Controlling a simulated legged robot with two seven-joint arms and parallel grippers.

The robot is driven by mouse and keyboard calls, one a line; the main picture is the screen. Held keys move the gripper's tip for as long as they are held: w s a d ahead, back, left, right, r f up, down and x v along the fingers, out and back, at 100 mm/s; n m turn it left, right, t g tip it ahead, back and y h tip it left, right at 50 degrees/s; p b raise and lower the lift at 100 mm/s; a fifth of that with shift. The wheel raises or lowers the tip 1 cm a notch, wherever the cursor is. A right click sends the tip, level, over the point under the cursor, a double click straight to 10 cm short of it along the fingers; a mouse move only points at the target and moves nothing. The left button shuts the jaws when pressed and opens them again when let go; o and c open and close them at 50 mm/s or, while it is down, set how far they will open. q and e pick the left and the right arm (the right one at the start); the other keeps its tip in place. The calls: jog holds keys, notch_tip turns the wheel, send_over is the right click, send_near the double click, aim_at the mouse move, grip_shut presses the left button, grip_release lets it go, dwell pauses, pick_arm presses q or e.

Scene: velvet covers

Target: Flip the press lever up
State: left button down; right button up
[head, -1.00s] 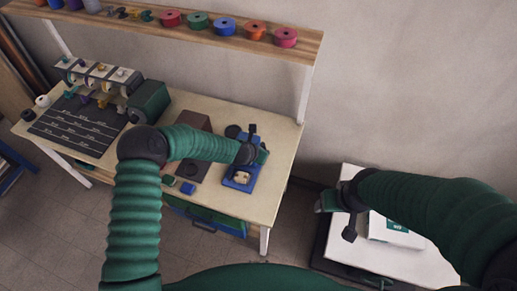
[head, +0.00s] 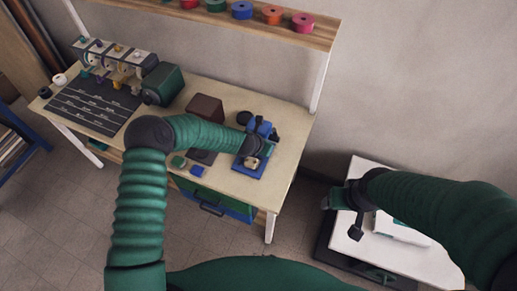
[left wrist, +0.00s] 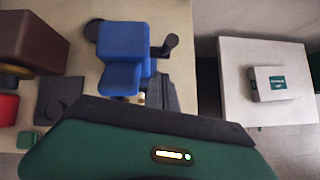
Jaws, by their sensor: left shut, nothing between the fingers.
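The blue press stands at the right end of the workbench. Its blue base (head: 246,171) shows below my left gripper, and its blue upper part (head: 263,127) shows just behind it. In the left wrist view the blue press (left wrist: 125,42) has a dark lever (left wrist: 168,46) sticking out to its right. My left gripper (head: 257,149) is shut and empty, right over the press; whether it touches it I cannot tell. It partly hides the press.
A brown block (head: 206,110) and a dark plate with small green and blue pieces are left of the press. A dark mat (head: 92,108) and machine are farther left. A shelf (head: 215,14) with spools runs behind. The white table (head: 345,243) holds a white box (head: 401,231).

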pick_arm(q)
jog(key=shift+d+b+v, duration=0.25)
jog(key=shift+b+v, duration=0.65)
jog(key=shift+v, duration=4.6)
jog(key=s+a+f+m+g+y+b, duration=0.1)
jog(key=s+a+f+m+g+b, duration=0.1)
jog(key=s+a+m+b, duration=0.3)
jog(key=s+a+f+m+g+y+b, duration=0.2)
jog(key=s+a+m+b, duration=0.4)
jog(key=s+a+m, duration=0.5)
jog(key=s+f+m, duration=0.1)
jog(key=s+m, duration=0.7)
jog(key=m, duration=0.6)
pick_arm(e)
jog(key=s+x, duration=0.3)
jog(key=x, duration=1)
jog(key=shift+s+a+f, duration=0.15)
jog(key=shift+s+f, duration=0.1)
jog(key=shift+f, duration=0.1)
